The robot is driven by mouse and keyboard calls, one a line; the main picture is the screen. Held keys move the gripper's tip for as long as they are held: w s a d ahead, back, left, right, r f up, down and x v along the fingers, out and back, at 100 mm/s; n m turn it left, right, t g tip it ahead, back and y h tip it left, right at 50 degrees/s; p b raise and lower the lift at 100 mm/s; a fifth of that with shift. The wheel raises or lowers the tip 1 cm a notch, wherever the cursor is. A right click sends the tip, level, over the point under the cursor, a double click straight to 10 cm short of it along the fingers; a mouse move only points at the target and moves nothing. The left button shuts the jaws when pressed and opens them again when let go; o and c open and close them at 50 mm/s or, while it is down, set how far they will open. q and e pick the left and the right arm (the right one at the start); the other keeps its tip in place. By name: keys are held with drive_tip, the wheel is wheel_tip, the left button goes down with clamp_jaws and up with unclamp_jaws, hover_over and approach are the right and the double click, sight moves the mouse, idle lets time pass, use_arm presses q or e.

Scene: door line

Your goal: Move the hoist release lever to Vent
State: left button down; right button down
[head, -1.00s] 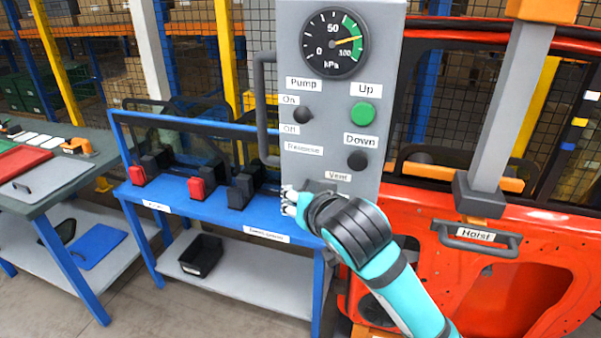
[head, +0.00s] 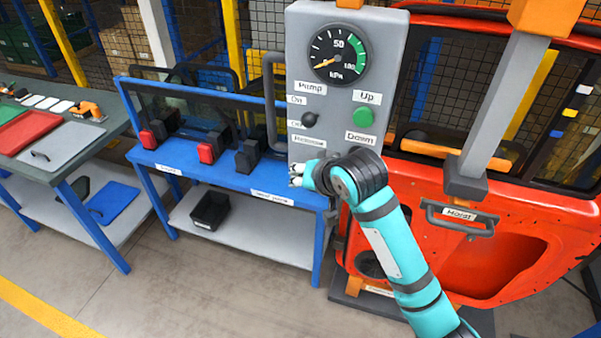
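The grey control panel (head: 340,100) stands at the top centre of the head view. Its pressure gauge (head: 338,53) has the needle low on the left, near 0. A label (head: 308,142) reading something like "Traverse" shows low on its left side. The release lever and the Vent label are hidden behind my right gripper and wrist. My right gripper (head: 297,175) is at the panel's lower left, its pale fingertips pointing left. I cannot tell whether it is shut on the lever. My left gripper is not in view.
The pump knob (head: 310,119) and green Up button (head: 364,117) sit above my wrist. The Hoist handle (head: 458,217) and red door (head: 530,230) are on the right. A blue bench (head: 225,178) with black and red clamps is on the left. The floor in front is clear.

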drive_tip(key=shift+w+d+r, duration=0.1)
drive_tip(key=shift+w+r, duration=0.1)
drive_tip(key=shift+r, duration=0.3)
drive_tip(key=shift+w+d+r, duration=0.1)
drive_tip(key=shift+w+r, duration=0.05)
drive_tip(key=shift+r, duration=0.35)
drive_tip(key=c, duration=1.7)
unclamp_jaws()
drive_tip(key=shift+s+t, duration=0.1)
drive_tip(key=shift+t, duration=0.2)
drive_tip(key=o, duration=0.6)
drive_tip(key=shift+s+d+r, duration=0.15)
drive_tip(key=shift+s+d, duration=0.05)
drive_tip(key=shift+s, duration=0.1)
drive_tip(key=shift+w+d+f, duration=0.1)
drive_tip(key=shift+f, duration=0.25)
drive_tip(key=v, duration=1.2)
drive_tip(key=shift+r, duration=0.1)
